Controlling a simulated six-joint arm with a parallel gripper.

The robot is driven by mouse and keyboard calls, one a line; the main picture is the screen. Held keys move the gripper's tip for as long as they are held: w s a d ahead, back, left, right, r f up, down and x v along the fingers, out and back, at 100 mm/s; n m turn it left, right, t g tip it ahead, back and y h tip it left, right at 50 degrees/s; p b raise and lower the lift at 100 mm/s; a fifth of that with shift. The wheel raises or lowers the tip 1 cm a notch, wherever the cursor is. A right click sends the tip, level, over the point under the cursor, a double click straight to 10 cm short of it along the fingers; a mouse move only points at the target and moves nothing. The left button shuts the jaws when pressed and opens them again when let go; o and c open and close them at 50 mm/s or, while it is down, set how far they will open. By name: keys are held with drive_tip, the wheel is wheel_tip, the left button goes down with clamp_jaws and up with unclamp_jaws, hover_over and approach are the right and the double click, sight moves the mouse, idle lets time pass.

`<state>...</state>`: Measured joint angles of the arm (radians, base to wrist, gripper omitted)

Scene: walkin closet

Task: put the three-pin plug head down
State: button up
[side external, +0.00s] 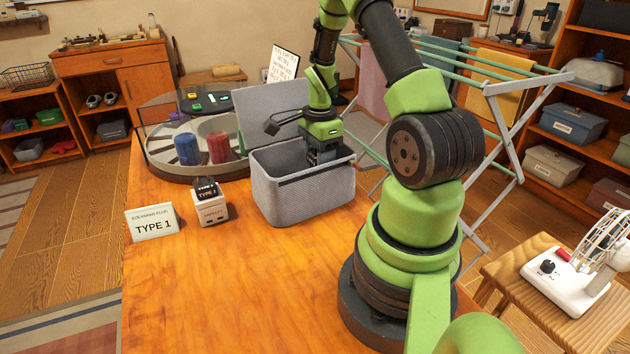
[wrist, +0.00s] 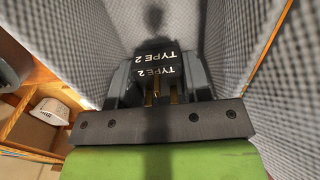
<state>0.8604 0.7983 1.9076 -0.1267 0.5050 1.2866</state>
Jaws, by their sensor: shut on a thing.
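A black plug (wrist: 155,62) with white "TYPE 2" lettering is between the fingers of my gripper (wrist: 157,80) in the wrist view. Brass-coloured pins (wrist: 175,96) show on its side facing my gripper's palm; I cannot count them surely. My gripper is shut on the plug. In the side view my gripper (side external: 319,158) points down into an open grey fabric box (side external: 305,198), whose front wall hides the plug and the fingertips. In the wrist view the box's grey walls (wrist: 240,40) surround the plug. Whether the plug touches the bottom is unclear.
Left of the box stand a white cube adapter (side external: 212,210) with a black "TYPE 1" piece (side external: 206,188) on it, and a "TYPE 1" card (side external: 152,223). A round tray (side external: 160,165) with blue and red cylinders is behind. The front tabletop (side external: 230,290) is clear.

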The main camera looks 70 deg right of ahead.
drive_tip(key=shift+f, duration=2.7)
drive_tip(key=o, duration=0.9)
drive_tip(key=shift+f, duration=0.1)
